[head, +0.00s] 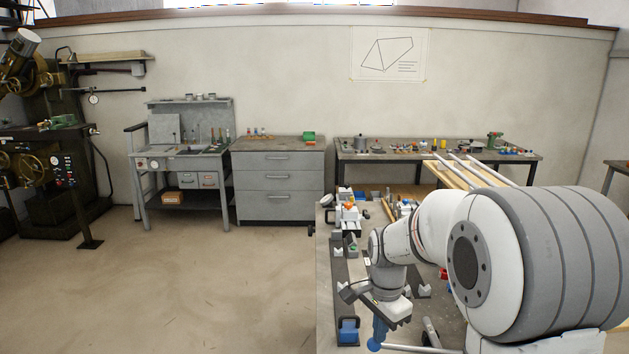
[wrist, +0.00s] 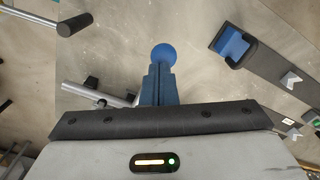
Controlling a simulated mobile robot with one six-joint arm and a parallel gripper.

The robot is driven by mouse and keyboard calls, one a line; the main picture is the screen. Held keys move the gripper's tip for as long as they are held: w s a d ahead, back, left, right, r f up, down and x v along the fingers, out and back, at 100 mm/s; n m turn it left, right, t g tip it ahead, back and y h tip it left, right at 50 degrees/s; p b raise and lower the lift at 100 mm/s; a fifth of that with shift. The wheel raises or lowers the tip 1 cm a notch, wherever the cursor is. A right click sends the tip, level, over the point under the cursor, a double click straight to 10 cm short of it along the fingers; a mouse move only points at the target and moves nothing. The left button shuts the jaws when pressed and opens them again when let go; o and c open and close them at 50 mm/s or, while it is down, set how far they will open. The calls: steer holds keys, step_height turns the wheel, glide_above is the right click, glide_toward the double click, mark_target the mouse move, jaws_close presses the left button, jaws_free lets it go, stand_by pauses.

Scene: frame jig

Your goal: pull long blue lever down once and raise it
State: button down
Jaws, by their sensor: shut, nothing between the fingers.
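A round blue knob (wrist: 164,55) shows just past my fingertips in the wrist view. It also shows low in the head view (head: 374,344), where a pale rod (head: 415,349) runs right from near it. The knob looks like the end of the long blue lever; its join to the rod is hidden by my fingers. My gripper (wrist: 158,70) has dark blue fingers, shut and empty, pointing at the knob. In the head view my gripper (head: 379,330) is right above the knob. I cannot tell whether they touch.
A blue block in a dark holder (wrist: 234,45) sits to the right in the wrist view, on a grey bar with pale V-blocks (wrist: 290,79). A black-handled rod (wrist: 75,24) is upper left. The jig table (head: 326,270) holds several fixtures; open floor lies to its left.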

step_height(320, 180, up, 8)
steer(key=p, duration=0.5)
stand_by(0.4)
steer(key=s+d+r+n+t+b, duration=0.1)
steer(key=s+r+n+t, duration=0.2)
steer(key=s+n, duration=0.9)
steer(key=s+r, duration=0.1)
steer(key=s, duration=0.7)
steer(key=shift+s, duration=0.15)
steer(key=c, duration=2.1)
jaws_free()
